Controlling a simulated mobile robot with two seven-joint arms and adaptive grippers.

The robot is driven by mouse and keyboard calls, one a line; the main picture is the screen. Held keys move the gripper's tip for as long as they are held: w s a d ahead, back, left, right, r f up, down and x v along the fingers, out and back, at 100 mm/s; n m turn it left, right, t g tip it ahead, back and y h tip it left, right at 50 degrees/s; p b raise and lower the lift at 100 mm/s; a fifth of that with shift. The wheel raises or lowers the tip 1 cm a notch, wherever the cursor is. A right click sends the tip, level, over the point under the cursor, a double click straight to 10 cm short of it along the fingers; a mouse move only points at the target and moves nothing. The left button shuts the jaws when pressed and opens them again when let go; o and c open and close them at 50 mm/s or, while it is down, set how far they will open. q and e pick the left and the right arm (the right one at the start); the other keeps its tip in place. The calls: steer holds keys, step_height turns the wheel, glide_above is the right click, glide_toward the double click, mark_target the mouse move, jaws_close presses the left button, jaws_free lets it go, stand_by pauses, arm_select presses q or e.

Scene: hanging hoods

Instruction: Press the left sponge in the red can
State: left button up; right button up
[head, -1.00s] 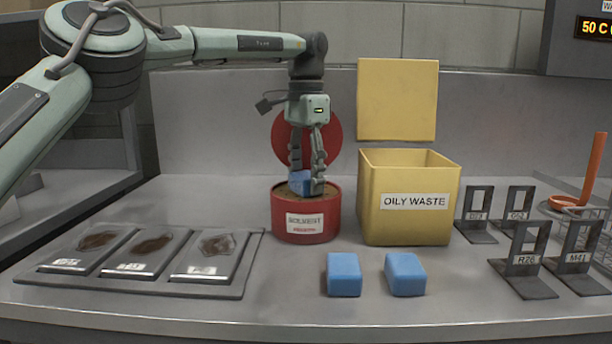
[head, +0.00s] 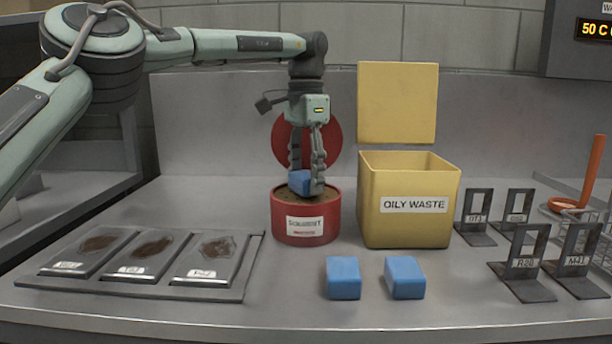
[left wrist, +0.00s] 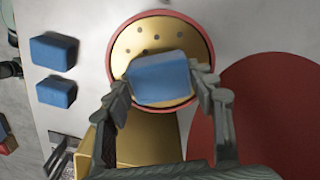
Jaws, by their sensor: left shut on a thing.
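The red can (head: 284,228), labelled SOLVENT, stands on the bench with its round red lid upright behind it. My left gripper (head: 306,184) points straight down over the can and is shut on a blue sponge (head: 299,182). In the left wrist view the held sponge (left wrist: 160,78) sits between the fingers, over a tan, perforated plate (left wrist: 135,41) inside the can's rim. The sponge is at the can's mouth; I cannot tell if it touches the plate. My right gripper does not show.
Two blue sponges (head: 343,278) (head: 405,277) lie on the bench in front. A yellow OILY WASTE bin (head: 408,226) stands open right of the can. A tray with three stained plates (head: 150,247) lies left. Several dark metal stands (head: 527,265) and a wire basket are at right.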

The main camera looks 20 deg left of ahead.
mark_target(306, 174)
arm_select(q)
steer(key=shift+r+p, duration=2.3)
steer(key=shift+r, duration=0.9)
steer(key=shift+f, duration=0.1)
